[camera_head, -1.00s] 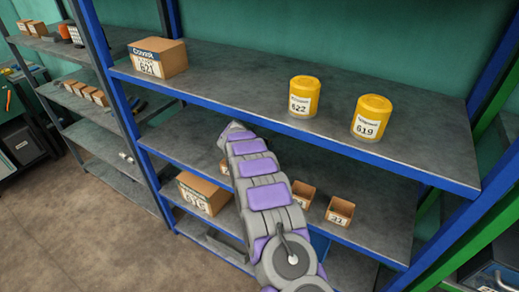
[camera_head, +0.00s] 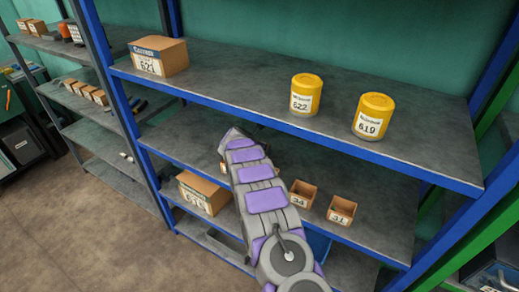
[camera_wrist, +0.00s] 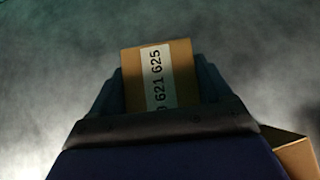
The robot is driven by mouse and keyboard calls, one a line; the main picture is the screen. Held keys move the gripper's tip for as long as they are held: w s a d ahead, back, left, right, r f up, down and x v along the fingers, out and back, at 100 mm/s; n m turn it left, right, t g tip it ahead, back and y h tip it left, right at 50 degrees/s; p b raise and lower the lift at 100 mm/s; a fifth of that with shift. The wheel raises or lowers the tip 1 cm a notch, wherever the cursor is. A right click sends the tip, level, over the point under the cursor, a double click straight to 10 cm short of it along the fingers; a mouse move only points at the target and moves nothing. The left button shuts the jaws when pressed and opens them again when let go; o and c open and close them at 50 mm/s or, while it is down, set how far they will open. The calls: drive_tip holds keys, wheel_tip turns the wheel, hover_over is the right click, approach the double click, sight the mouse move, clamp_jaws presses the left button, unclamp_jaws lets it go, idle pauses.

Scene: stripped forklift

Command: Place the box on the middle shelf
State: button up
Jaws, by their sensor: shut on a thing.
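My gripper (camera_wrist: 160,88) is shut on a small brown cardboard box (camera_wrist: 134,82) with a white label reading "621 625" in the wrist view. A grey shelf surface lies behind the box; whether the box touches it I cannot tell. In the head view my arm reaches into the blue-framed rack over the middle shelf (camera_head: 375,195). The arm hides my gripper and most or all of the held box there. A small brown piece (camera_head: 222,167) shows just left of the arm; I cannot tell which box it belongs to.
A larger box (camera_head: 203,195) sits lower left. The top shelf holds a box (camera_head: 158,56) and yellow cans (camera_head: 305,95), (camera_head: 373,116).

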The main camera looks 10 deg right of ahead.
drive_tip(key=shift+f, duration=0.4)
drive_tip(key=o, duration=1.1)
drive_tip(key=shift+o, duration=0.2)
drive_tip(key=shift+r, duration=0.65)
drive_tip(key=v, duration=1.2)
drive_tip(key=shift+p, duration=0.3)
drive_tip(key=shift+s+f, duration=0.1)
drive_tip(key=shift+f, duration=0.05)
